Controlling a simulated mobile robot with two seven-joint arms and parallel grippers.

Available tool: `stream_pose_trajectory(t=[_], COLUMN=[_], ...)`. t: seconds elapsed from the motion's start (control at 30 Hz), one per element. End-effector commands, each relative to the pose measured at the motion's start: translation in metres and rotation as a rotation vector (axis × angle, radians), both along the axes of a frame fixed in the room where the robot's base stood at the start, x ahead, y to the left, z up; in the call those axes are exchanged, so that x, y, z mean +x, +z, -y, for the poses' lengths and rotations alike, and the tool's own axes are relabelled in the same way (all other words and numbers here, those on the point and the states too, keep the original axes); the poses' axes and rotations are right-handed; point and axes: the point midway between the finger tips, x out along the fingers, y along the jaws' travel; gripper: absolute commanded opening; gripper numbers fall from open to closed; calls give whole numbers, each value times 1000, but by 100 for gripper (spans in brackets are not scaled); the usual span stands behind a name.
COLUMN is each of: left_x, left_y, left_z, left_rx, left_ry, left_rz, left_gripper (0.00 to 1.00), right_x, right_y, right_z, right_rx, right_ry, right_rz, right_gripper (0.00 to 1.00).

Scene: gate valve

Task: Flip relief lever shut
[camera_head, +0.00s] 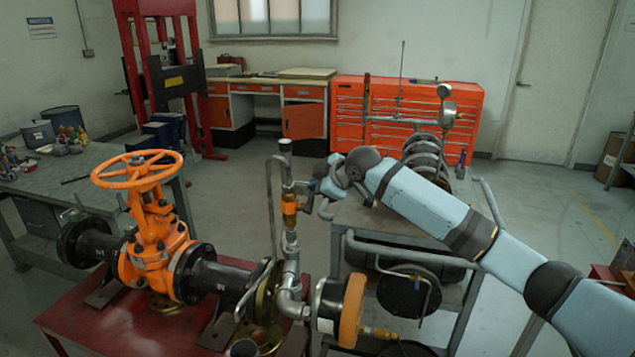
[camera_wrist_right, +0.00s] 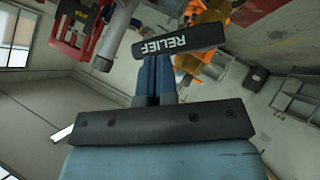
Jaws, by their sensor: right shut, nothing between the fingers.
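The relief lever (camera_wrist_right: 180,50) is a black bar with white "RELIEF" lettering, lying across the fingertips in the right wrist view. My right gripper (camera_wrist_right: 157,75) is shut, its blue fingers together, with nothing seen between them. The fingertips reach the lever's edge; I cannot tell if they touch it. In the head view my right gripper (camera_head: 316,187) is just right of the upright relief pipe (camera_head: 287,165), above its orange valve body (camera_head: 289,208). The lever is hard to make out there. My left gripper is not in view.
The orange gate valve (camera_head: 155,225) with its handwheel (camera_head: 138,170) stands left of the pipe on a red table (camera_head: 100,310). A grey cart (camera_head: 385,215) with a coil stands beneath my right arm. A workbench (camera_head: 50,175) is at the left.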

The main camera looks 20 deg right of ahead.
Motion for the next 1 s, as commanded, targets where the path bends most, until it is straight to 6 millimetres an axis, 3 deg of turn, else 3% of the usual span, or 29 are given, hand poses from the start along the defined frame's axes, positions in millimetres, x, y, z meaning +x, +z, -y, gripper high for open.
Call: stream_pose_trajectory(t=[0.27, 0.7, 1.0], left_x=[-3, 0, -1], left_y=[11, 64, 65], left_z=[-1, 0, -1], left_rx=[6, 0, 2], left_ry=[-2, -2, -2], left_rz=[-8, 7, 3], left_gripper=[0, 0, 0], right_x=[3, 14, 19], right_y=[1, -8, -19], right_z=[2, 9, 12], right_rx=[32, 192, 276], right_ry=[-2, -2, 1], right_rz=[-49, -287, -409], right_gripper=[0, 0, 0])
